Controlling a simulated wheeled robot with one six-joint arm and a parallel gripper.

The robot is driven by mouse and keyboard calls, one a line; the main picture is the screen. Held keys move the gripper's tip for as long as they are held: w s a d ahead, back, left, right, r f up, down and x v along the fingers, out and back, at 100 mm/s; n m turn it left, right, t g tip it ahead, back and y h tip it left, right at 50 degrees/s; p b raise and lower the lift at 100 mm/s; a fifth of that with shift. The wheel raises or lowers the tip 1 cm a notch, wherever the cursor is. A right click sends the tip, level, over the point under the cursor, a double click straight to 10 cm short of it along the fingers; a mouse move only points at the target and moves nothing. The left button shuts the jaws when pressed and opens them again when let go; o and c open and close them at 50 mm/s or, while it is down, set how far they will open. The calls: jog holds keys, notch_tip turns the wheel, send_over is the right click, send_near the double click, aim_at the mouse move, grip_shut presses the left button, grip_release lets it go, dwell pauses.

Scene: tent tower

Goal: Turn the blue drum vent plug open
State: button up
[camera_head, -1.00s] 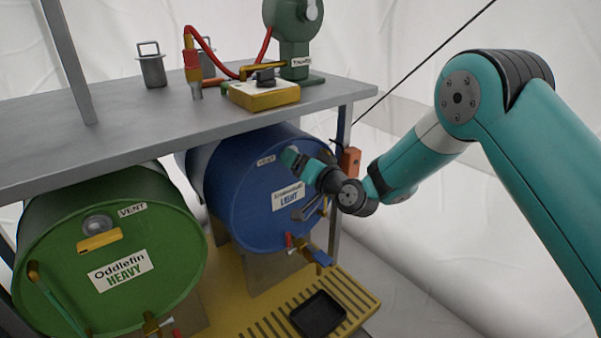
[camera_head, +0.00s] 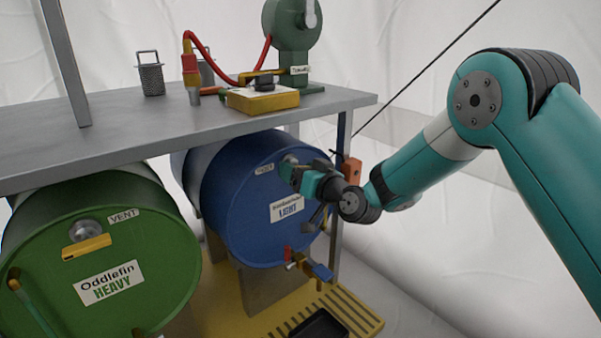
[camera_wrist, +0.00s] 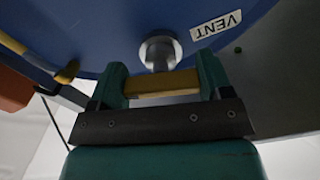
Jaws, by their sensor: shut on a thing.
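The blue drum (camera_head: 240,200) lies on its side under the grey bench, its round face toward the right front, with a white label reading LIGHT. Its vent plug is a round metal boss (camera_wrist: 158,52) with a yellow handle bar (camera_wrist: 160,84), beside a VENT label (camera_wrist: 216,24) in the wrist view. My gripper (camera_wrist: 160,82) is shut on the yellow bar, one teal finger at each end.
The green drum (camera_head: 100,250) labelled HEAVY stands left, with its own yellow vent handle (camera_head: 87,246). The blue drum's tap (camera_head: 308,264) juts out below my gripper. The bench (camera_head: 150,125) overhangs the drums. A black tray (camera_head: 320,325) sits below. Open room lies right.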

jog(key=shift+d, duration=0.15)
jog(key=o, duration=0.9)
jog(key=shift+w+f, duration=0.1)
jog(key=shift+s, duration=0.2)
jog(key=b+v, duration=0.5)
jog(key=v, duration=1.2)
